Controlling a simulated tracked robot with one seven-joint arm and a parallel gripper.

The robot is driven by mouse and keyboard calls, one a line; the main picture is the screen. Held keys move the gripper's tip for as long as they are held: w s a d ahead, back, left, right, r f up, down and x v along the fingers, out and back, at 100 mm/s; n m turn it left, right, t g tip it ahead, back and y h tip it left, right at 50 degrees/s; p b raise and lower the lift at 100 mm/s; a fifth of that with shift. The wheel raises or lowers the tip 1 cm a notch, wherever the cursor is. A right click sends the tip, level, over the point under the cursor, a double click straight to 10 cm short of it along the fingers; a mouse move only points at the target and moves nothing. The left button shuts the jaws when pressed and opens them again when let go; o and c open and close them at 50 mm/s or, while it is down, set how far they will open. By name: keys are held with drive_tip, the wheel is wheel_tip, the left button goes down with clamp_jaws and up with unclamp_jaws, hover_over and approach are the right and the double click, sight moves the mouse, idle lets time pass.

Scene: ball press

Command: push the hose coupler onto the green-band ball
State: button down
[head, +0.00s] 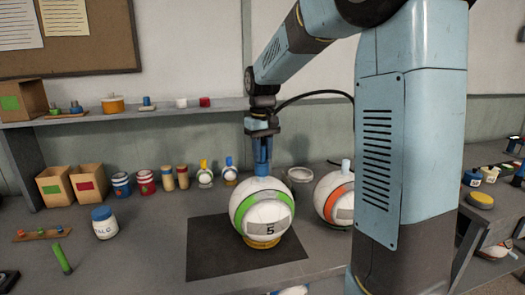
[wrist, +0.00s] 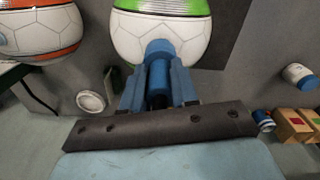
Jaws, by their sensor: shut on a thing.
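The green-band ball (head: 250,222) is white with a number 5. It sits on a yellow ring (head: 262,243) on the dark mat, and its upper part shows in the wrist view (wrist: 165,38). My gripper (head: 262,158) is directly above this stem, pointing down. In the wrist view my gripper (wrist: 158,88) is shut on a dark blue coupler (wrist: 157,80). The coupler's end lines up with the stem (wrist: 160,48) and appears to meet it; I cannot tell how far it is on.
An orange-band ball (head: 335,203) with its own light blue stem stands close on the right. Boxes, cans and small items line the back. The dark mat (head: 210,262) is clear around the ball.

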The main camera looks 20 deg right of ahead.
drive_tip(key=shift+f, duration=0.2)
drive_tip(key=c, duration=0.8)
unclamp_jaws()
drive_tip(key=shift+r, duration=0.1)
wheel_tip(320, 180, up, 14)
drive_tip(key=shift+f, duration=0.2)
drive_tip(key=shift+s, duration=0.1)
drive_tip(key=s+d+f+m+t, duration=0.1)
drive_tip(key=s+f+t, duration=0.1)
drive_tip(key=s, duration=0.7)
drive_tip(key=s+d+f+m+t, duration=0.1)
drive_tip(key=s+f, duration=0.2)
drive_tip(key=s, duration=0.6)
drive_tip(key=s+d+f+t, duration=0.2)
drive_tip(key=s+f, duration=0.1)
drive_tip(key=s, duration=0.6)
drive_tip(key=shift+s+f+m+t, duration=0.3)
drive_tip(key=shift+s+m, duration=0.1)
